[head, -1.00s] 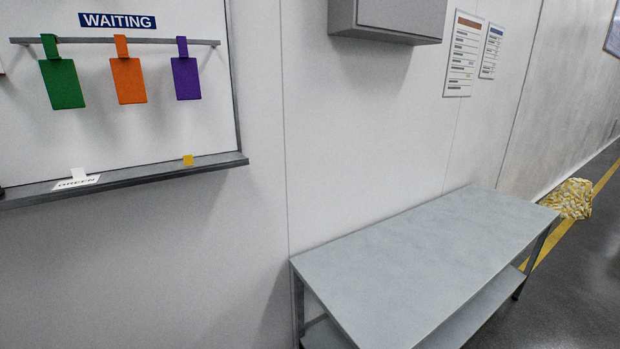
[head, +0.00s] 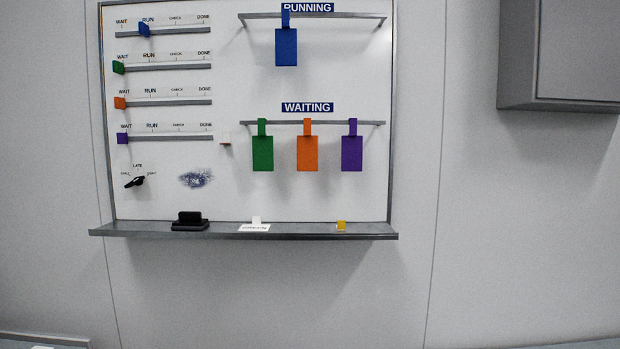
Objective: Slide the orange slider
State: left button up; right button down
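The orange slider (head: 120,102) sits at the left end of the third track (head: 170,103) on the white wall board, under the WAIT label. The blue slider (head: 144,30) stands at RUN on the top track. The green slider (head: 118,67) and the purple slider (head: 122,138) stand at WAIT on their tracks. An orange tag (head: 307,153) hangs from the WAITING rail between a green tag (head: 263,153) and a purple tag (head: 352,153). Neither of my grippers is in view.
A blue tag (head: 286,47) hangs from the RUNNING rail. The ledge (head: 310,231) below the board holds a black eraser-like block (head: 190,221), a white card (head: 254,227) and a yellow block (head: 341,225). A grey wall box (head: 560,55) is at the upper right. A black dial pointer (head: 135,181) sits lower left.

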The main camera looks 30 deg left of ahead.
aim_at(119, 102)
jog(key=u, duration=1.1)
